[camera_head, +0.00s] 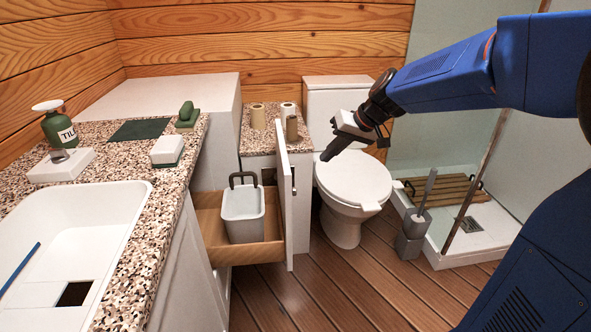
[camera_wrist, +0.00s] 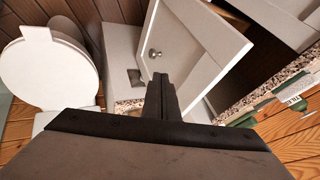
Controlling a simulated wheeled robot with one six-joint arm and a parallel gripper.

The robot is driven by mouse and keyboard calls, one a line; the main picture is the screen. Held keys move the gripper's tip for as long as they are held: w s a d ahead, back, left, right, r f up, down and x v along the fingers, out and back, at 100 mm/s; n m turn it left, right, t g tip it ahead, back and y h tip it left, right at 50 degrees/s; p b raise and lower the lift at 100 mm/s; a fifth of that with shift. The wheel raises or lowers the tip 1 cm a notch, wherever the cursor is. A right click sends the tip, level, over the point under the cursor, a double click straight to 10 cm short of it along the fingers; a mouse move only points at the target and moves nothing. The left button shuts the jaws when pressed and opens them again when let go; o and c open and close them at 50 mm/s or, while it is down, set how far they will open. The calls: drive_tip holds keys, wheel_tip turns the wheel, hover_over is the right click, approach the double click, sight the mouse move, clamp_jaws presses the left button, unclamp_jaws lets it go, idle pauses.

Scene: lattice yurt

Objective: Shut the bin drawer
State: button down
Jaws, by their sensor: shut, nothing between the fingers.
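The bin drawer (camera_head: 214,222) is a wooden box pulled out of the white cabinet under the counter. A grey bin (camera_head: 243,215) with a dark handle stands in it. Its tall white front panel (camera_head: 287,195) shows nearly edge-on, facing the toilet. In the wrist view the white front panel (camera_wrist: 197,45) has a small round metal knob (camera_wrist: 154,53). My gripper (camera_head: 326,157) is shut and empty, above and right of the panel, over the toilet side. In the wrist view my closed fingers (camera_wrist: 163,82) overlap the panel's lower edge; I cannot tell whether they touch it.
The white toilet (camera_head: 352,182) stands close right of the panel, with a brush holder (camera_head: 410,236) beyond it. The speckled counter with a sink (camera_head: 90,225) is at left. Rolls (camera_head: 258,117) stand on the back ledge. Floor (camera_head: 330,285) in front of the drawer is clear.

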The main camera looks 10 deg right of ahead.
drive_tip(key=w+a+f, duration=0.5)
drive_tip(key=a+f, duration=0.3)
drive_tip(key=a, duration=0.1)
drive_tip(key=shift+w, duration=0.35)
drive_tip(key=shift+a+f, duration=0.1)
idle(0.4)
drive_tip(key=a, duration=2.2)
drive_tip(key=shift+a, duration=0.15)
